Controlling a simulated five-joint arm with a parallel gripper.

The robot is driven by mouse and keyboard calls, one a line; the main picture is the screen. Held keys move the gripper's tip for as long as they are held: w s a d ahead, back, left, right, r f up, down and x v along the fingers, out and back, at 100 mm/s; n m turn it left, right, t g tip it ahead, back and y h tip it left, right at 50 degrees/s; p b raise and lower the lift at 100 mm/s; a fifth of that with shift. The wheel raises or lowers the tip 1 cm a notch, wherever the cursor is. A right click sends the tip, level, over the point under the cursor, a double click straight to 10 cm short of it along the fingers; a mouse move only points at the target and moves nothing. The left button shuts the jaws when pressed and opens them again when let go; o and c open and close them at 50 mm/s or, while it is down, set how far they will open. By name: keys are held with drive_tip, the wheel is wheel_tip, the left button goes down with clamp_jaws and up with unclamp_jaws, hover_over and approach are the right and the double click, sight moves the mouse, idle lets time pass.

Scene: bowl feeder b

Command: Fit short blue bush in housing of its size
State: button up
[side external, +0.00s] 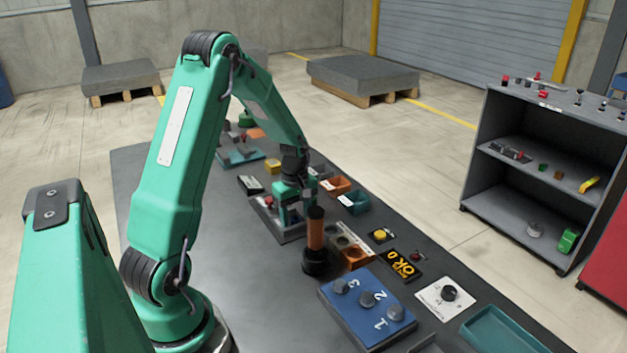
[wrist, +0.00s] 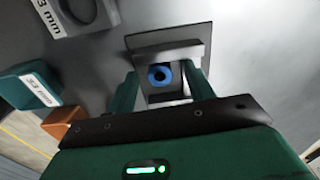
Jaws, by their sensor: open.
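The short blue bush (wrist: 159,76) shows in the wrist view as a blue ring with a dark hole, seen from above. My gripper (wrist: 168,70) is open, with one finger on each side of the bush; I cannot tell whether they touch it. A grey block with a round bore (wrist: 76,14) lies at the upper left of the wrist view, its label ending in "3 mm" and partly cut off. In the side external view my gripper (side external: 290,212) is low over a grey tray (side external: 292,238), and the bush is hidden there.
A teal bin (wrist: 22,88) labelled "33 mm" and an orange bin (wrist: 62,122) are left in the wrist view. An orange-and-black post (side external: 315,235) stands close to my gripper. A blue numbered panel (side external: 345,308) is nearer the camera. Bare bench lies left of the tray.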

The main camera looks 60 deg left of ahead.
sight(296, 218)
clamp_jaws()
idle(0.3)
drive_tip(key=shift+r, duration=0.1)
drive_tip(key=shift+r, duration=0.85)
wheel_tip(296, 218, up, 2)
drive_tip(key=shift+r, duration=0.25)
drive_tip(key=d+r, duration=0.6)
drive_tip(key=d, duration=0.5)
drive_tip(key=shift+d+r, duration=0.35)
drive_tip(key=shift+w, duration=0.1)
drive_tip(key=w+d+f, duration=0.1)
drive_tip(key=w, duration=0.4)
drive_tip(key=shift+w+d+f+n, duration=0.35)
drive_tip(key=shift+w+n, duration=0.05)
